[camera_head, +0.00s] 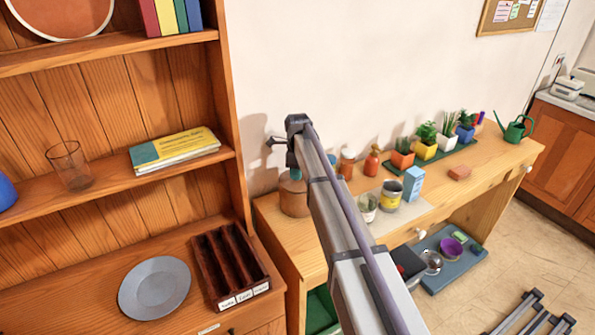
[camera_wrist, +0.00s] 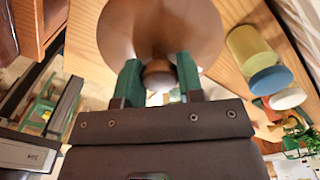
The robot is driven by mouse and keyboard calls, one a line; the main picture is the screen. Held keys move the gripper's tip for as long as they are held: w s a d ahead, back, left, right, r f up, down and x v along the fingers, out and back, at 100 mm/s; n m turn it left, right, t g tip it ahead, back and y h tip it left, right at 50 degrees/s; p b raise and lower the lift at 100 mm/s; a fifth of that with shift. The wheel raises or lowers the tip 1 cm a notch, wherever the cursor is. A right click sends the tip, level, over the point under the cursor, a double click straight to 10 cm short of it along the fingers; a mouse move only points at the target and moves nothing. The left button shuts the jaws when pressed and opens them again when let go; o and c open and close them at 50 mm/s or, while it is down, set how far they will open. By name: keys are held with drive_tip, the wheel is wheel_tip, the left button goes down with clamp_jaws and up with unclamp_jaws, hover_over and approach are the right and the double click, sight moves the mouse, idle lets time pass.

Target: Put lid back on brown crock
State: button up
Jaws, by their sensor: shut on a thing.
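The brown crock (camera_head: 294,204) stands at the left end of the wooden bench, partly behind my arm. My gripper (camera_head: 296,174) is directly over it, pointing down. In the wrist view, the green fingertips of my gripper (camera_wrist: 159,72) are shut on the round brown knob (camera_wrist: 159,80) of the lid. The brown lid (camera_wrist: 160,28) spreads out beyond the knob as a wide disc and hides what is beneath it. The lid is at the crock's top in the head view, but I cannot tell whether it rests on the rim or hovers just above.
The bench (camera_head: 272,222) also holds bottles, a yellow tin (camera_head: 391,196), a glass jar (camera_head: 366,208), a blue-and-white carton (camera_head: 413,183) and potted plants right of my arm. A tall shelf unit (camera_head: 233,110) stands close on the left.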

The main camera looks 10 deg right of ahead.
drive_tip(key=o, duration=1.1)
drive_tip(key=shift+o, duration=0.5)
drive_tip(key=o, duration=0.4)
drive_tip(key=shift+r, duration=0.15)
wheel_tip(320, 180, up, 7)
drive_tip(key=p, duration=0.7)
drive_tip(key=shift+c, duration=0.2)
